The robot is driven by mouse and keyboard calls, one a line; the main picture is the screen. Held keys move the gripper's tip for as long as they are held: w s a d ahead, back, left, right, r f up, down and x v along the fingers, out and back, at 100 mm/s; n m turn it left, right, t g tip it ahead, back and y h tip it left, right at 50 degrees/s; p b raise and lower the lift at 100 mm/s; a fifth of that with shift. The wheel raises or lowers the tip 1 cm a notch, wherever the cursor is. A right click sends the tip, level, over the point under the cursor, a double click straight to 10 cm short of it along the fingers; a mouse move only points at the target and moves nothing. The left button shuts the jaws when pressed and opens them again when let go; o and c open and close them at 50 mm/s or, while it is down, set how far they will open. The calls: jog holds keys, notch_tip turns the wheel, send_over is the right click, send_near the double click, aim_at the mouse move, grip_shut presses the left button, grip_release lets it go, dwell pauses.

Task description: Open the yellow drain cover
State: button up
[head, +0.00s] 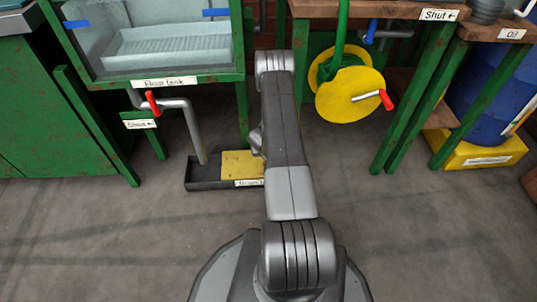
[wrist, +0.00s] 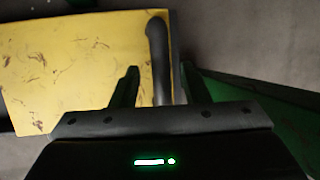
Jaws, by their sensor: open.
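The yellow drain cover (head: 238,165) lies flat over the right part of a dark drain trough (head: 203,176) on the floor. My arm hides its right end in the head view. In the wrist view the scuffed yellow cover (wrist: 75,65) fills the left side, with a dark bar handle (wrist: 157,55) along its right edge. My gripper (wrist: 160,78) is open, one finger on each side of the handle's lower end. I cannot tell whether the fingers touch it. In the head view my arm mostly hides the gripper.
A green-framed float tank (head: 155,82) stands behind the trough, with a grey pipe (head: 194,130) dropping into it and a red-handled valve (head: 152,103). A yellow hose reel (head: 350,95) hangs under a bench to the right. The floor in front is clear.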

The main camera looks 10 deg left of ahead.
jog(key=d+p+v, duration=0.1)
jog(key=p+v, duration=0.2)
jog(key=v, duration=1)
jog(key=shift+a+r, duration=0.15)
jog(key=shift+a, duration=0.35)
jog(key=b+x, duration=0.3)
jog(key=x, duration=1)
jog(key=shift+f, duration=0.4)
jog(key=shift+a, duration=0.3)
jog(key=shift+r, duration=0.1)
